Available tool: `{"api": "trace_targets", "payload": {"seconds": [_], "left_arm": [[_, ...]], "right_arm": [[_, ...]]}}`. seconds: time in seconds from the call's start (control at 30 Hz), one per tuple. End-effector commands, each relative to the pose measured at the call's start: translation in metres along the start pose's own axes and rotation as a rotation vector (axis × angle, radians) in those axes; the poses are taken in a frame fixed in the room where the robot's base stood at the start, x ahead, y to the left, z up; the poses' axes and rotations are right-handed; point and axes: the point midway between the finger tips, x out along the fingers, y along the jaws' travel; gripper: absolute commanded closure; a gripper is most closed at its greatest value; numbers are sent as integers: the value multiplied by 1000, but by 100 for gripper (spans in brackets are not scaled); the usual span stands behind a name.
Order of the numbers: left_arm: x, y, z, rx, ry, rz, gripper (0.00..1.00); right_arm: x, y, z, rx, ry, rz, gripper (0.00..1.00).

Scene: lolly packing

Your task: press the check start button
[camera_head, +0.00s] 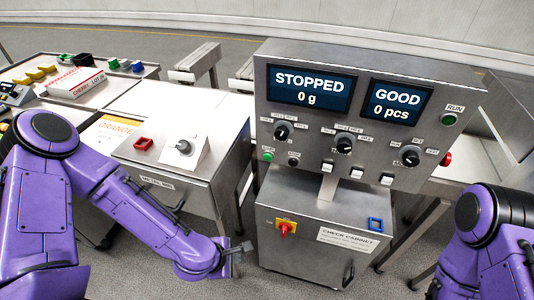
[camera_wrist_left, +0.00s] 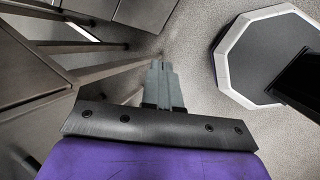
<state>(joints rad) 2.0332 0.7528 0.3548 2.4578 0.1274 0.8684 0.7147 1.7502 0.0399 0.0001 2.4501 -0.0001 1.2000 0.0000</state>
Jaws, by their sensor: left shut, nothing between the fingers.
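The check machine's grey control panel (camera_head: 370,120) stands right of centre, its screens reading "STOPPED 0 g" and "GOOD 0 pcs". A small green button (camera_head: 267,156) sits at the panel's lower left, beside a dark button (camera_head: 294,161); their labels are too small to read. A green RUN lamp (camera_head: 449,120) is at the upper right. My left gripper (camera_head: 243,248) is below and left of the green button, apart from the panel, beside the check cabinet (camera_head: 310,258). Its fingers (camera_wrist_left: 162,80) are shut and empty in the left wrist view. My right gripper is out of frame.
Knobs and white switches line the panel. A red button (camera_head: 446,158) projects from its right side. The cabinet carries a red-and-yellow rotary switch (camera_head: 286,229) and a blue square (camera_head: 375,224). A metal bin cabinet (camera_head: 190,185) stands left; a floor gap separates the cabinets.

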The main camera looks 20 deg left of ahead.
Motion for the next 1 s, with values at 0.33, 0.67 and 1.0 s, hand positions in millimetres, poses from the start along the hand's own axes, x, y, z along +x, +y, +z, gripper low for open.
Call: {"api": "trace_targets", "payload": {"seconds": [0.33,0.67,1.0], "left_arm": [[-94,134,88,-669,-446,122,100],[-105,146,94,-729,-495,125,100],[-96,162,98,-725,-491,126,100]], "right_arm": [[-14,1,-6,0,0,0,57],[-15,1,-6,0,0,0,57],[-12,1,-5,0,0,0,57]]}}
